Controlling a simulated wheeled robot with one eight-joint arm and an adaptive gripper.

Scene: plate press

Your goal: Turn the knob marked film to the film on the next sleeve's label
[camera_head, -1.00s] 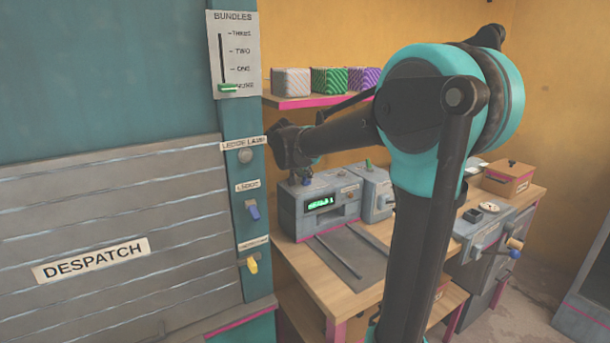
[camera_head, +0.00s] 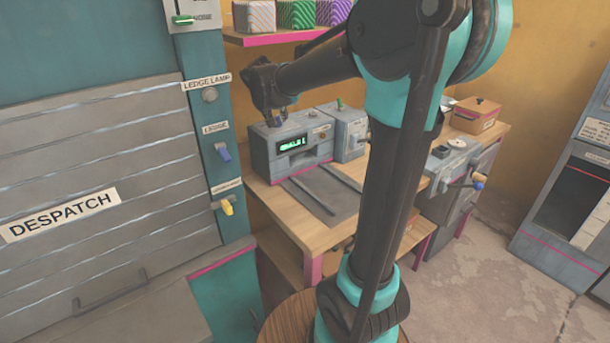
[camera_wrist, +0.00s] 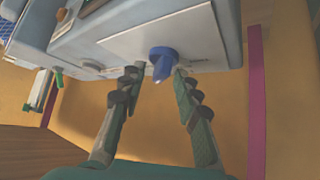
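A blue knob (camera_wrist: 163,62) on a pale plate shows in the wrist view. I cannot read a film mark on it. My gripper (camera_wrist: 158,72) is open, with one finger on each side of the knob; I see no clear contact. In the head view my arm's end reaches the top left of a grey machine (camera_head: 262,155) with a lit green display (camera_head: 293,144). The fingers there are small and mostly hidden. I cannot make out a sleeve or a readable film label.
A second grey box (camera_head: 350,130) with a green knob stands beside the machine on the wooden bench (camera_head: 306,235). A shelf (camera_head: 270,38) with patterned bundles hangs above. The despatch shutter (camera_head: 90,150) and its teal post stand left. Open floor (camera_head: 470,270) lies right.

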